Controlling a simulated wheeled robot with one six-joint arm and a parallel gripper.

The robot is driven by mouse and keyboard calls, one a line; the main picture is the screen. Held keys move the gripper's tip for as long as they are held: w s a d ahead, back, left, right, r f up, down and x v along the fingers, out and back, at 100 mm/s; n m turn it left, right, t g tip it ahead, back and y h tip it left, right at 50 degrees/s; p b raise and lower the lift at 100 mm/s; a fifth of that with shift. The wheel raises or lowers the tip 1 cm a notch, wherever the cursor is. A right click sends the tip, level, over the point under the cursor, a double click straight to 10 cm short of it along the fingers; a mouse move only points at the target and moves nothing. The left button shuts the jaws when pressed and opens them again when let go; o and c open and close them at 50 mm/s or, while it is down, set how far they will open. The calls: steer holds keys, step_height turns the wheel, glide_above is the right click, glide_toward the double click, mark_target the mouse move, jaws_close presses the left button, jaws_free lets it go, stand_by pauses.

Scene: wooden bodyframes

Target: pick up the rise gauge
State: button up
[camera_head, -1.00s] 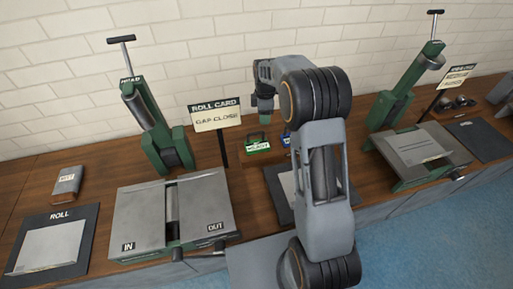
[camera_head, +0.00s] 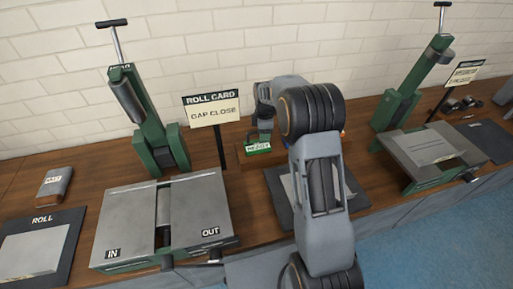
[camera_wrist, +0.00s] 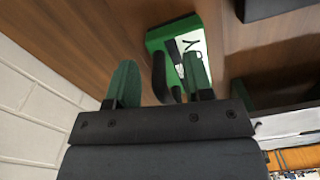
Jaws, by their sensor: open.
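No label reading rise gauge is legible, so I cannot tell for sure which thing it is. A small green block with a white label, apparently reading READY (camera_head: 257,147), sits on the wooden bench near the wall. In the wrist view the same green block (camera_wrist: 157,37) shows its white label and a dark upright handle. My gripper (camera_head: 265,124) is just above and behind the block in the head view. In the wrist view its green fingers (camera_wrist: 160,64) are apart near the handle. Whether they touch it is unclear. My arm hides the bench to the right of the block.
A roller machine with IN and OUT plates (camera_head: 190,218) stands left of my arm, with a ROLL CARD sign (camera_head: 211,108) behind it. Another green machine (camera_head: 430,155) stands right. A dark mat (camera_head: 357,195) lies partly behind my arm. The brick wall is close behind.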

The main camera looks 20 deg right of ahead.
steer(key=shift+r, duration=0.1)
jaws_close()
stand_by(0.5)
